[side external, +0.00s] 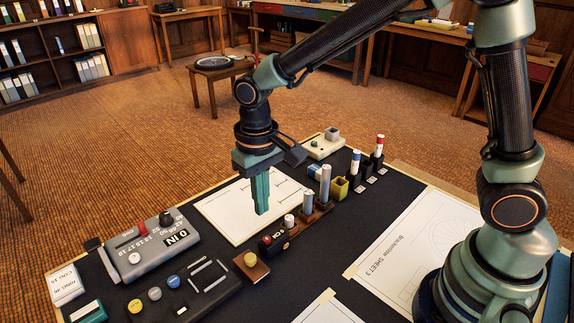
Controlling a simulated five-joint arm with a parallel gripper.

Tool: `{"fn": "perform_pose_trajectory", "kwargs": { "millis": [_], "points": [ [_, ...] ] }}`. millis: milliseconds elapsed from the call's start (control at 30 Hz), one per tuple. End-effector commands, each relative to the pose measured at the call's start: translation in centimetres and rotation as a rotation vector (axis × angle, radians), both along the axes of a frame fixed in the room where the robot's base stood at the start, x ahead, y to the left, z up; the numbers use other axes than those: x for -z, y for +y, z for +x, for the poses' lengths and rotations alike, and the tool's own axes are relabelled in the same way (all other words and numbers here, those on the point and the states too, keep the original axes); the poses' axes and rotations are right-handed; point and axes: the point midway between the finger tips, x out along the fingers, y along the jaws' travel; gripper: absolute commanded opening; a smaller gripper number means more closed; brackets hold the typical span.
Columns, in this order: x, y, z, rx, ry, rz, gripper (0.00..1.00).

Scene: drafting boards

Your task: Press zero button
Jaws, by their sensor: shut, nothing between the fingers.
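I cannot read a zero label on any button. Yellow, grey and blue round buttons (155,294) sit in a row in front of the box. A small black box with a red button (267,240) stands right of them. My gripper (262,210) is shut and empty, pointing down over the white drawing sheet (215,213), right of the grey box and apart from the buttons.
Grey cylinders (325,185) in a brown holder stand just right of my gripper, with red- and blue-capped markers (378,150) beyond. Another sheet (395,245) lies flat at the right.

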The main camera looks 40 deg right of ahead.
Motion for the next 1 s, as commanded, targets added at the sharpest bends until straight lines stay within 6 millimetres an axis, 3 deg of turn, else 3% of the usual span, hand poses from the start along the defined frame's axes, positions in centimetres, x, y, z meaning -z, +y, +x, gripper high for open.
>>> {"fn": "perform_pose_trajectory", "kwargs": {
  "millis": [100, 300, 1000],
  "points": [
    [-2.4, 0.1, 0.1, 0.000, -0.006, 0.002, 0.00],
    [-4.6, 0.2, 0.1, -0.001, -0.003, 0.001, 0.00],
    [-5.3, 0.0, 0.0, 0.000, -0.008, 0.003, 0.00]
  ]
}}
